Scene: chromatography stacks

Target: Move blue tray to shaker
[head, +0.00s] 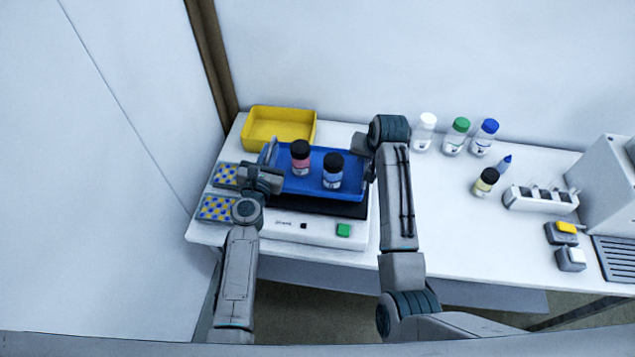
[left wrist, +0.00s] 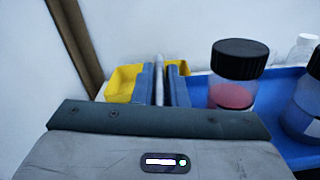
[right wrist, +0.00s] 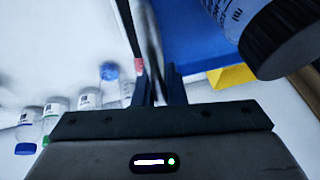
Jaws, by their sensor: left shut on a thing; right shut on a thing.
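The blue tray (head: 312,186) is over the shaker (head: 310,229), a white box with a black top and a green button. Two black-capped bottles stand upright in the tray, one with red liquid (head: 300,158) and one with dark blue liquid (head: 333,171). My left gripper (head: 268,168) is shut on the tray's left end, and its fingers (left wrist: 160,85) show closed there. My right gripper (head: 366,165) is shut on the tray's right end, partly hidden by my arm; its fingers (right wrist: 158,85) show closed on the rim. I cannot tell whether the tray touches the shaker top.
A yellow tray (head: 279,128) sits behind. Patterned blue-yellow racks (head: 216,207) lie at the left edge. White, green and blue-capped bottles (head: 460,137) stand at back right, with a small dark-capped bottle (head: 486,182) and a white rack (head: 541,199). The table between is clear.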

